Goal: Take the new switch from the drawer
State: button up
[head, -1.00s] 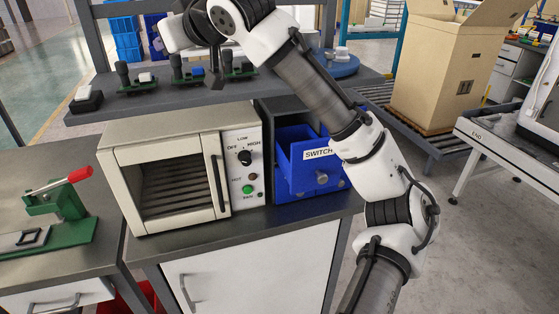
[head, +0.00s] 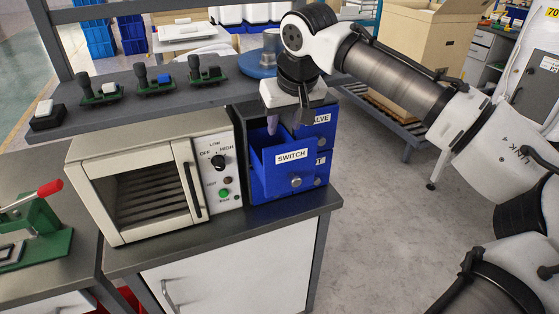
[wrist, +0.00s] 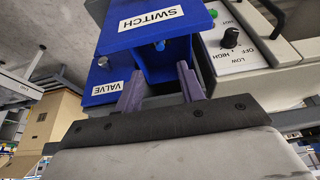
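The blue drawer labelled SWITCH (head: 278,178) is pulled open from the cabinet to the right of the oven. It also shows in the wrist view (wrist: 150,22), with its label upside down. My gripper (head: 286,120) is over the drawer, pointing down. In the wrist view my gripper (wrist: 160,76) has its two purple fingers spread apart with nothing between them. A small bright blue thing (wrist: 160,45) shows inside the drawer, beyond the fingertips. It may be the switch, but most of it is hidden by shade and the drawer walls.
The cream oven (head: 140,178) stands close left of the drawer. A VALVE drawer (head: 318,125) is shut beside it. The shelf (head: 130,108) behind holds several small switch-like devices. A green press with a red handle (head: 35,225) is at far left.

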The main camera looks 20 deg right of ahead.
jog(key=shift+s+p+x, duration=0.2)
jog(key=shift+p+x, duration=0.25)
jog(key=shift+x, duration=1.3)
jog(key=shift+s+p+x, duration=0.25)
jog(key=shift+p+x, duration=0.15)
jog(key=shift+x, duration=1.4)
jog(key=shift+a+f, duration=0.1)
jog(key=shift+f, duration=0.05)
grip_shut()
